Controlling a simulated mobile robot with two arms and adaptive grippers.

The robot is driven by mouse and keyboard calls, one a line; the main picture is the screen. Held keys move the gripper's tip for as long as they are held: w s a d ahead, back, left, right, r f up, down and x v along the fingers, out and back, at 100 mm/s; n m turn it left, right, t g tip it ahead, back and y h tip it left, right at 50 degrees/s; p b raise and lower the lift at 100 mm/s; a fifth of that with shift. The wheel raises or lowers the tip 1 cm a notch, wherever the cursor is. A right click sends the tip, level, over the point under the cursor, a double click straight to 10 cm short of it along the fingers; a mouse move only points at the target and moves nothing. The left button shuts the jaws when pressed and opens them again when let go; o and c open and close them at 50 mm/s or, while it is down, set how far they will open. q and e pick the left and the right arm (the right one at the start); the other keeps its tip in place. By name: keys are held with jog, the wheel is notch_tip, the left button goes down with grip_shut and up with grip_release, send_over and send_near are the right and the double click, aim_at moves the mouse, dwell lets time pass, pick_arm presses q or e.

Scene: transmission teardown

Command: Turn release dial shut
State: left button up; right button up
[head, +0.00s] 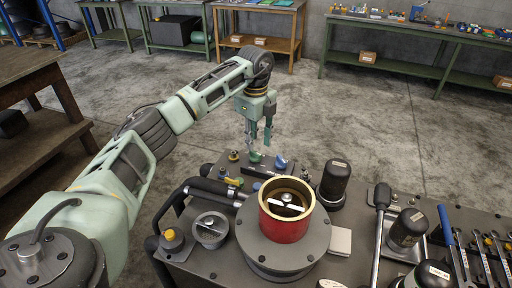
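My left gripper (259,141) points down over the back edge of the dark bench unit, just above a small green knob (255,157). Its two fingers are apart with a gap between them, and no held thing shows. Whether it touches the knob is too small to tell. A blue knob (281,163) sits just right of the green one. A round grey dial (211,229) with a bar across its top lies at the front left. I cannot tell for certain which of these is the release dial. My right gripper is out of view.
A red cylinder (285,224) with a brass rim stands on a round grey flange. Several wrenches (484,258) lie at the far right. Open concrete floor lies behind the bench.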

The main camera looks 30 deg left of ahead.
aim_at(256, 152)
pick_arm(q)
jog(key=shift+f+p, duration=0.3)
jog(key=shift+f, duration=1.9)
jog(key=shift+c, duration=0.5)
grip_shut()
